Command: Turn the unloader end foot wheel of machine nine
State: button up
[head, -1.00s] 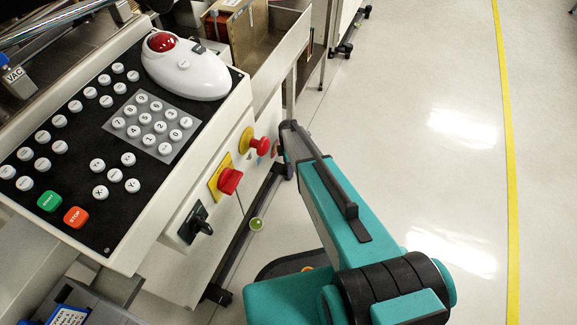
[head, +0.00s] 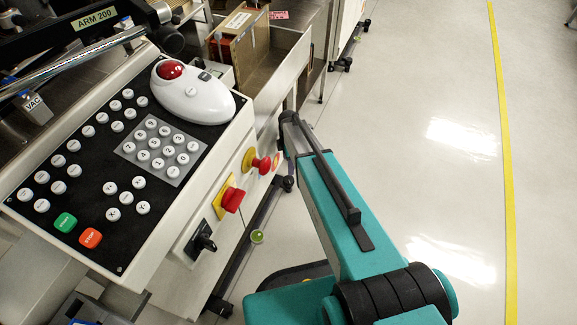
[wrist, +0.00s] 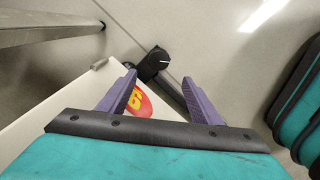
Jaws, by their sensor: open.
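My gripper (wrist: 160,76) shows in the wrist view with its two purple fingers spread apart and nothing held between them. A black round foot wheel (wrist: 153,63) with a white mark lies just beyond the fingertips, between them in the picture. I cannot tell whether a finger touches it. The pale corner of the machine (wrist: 85,95) carries a yellow and red number label (wrist: 141,104), partly behind the left finger; the digit looks like a nine seen upside down. In the head view my arm reaches toward the machine's far lower corner, where dark parts hide the fingers.
In the head view, the keypad panel (head: 75,200), red buttons (head: 232,199) and black switch (head: 205,242) stick out left of my arm. A grey metal leg (wrist: 50,32) crosses the wrist view's upper left. Open floor (head: 430,190) lies to the right, with a yellow line (head: 505,170).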

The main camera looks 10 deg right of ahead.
jog(key=shift+r, duration=0.5)
jog(key=shift+s, duration=0.1)
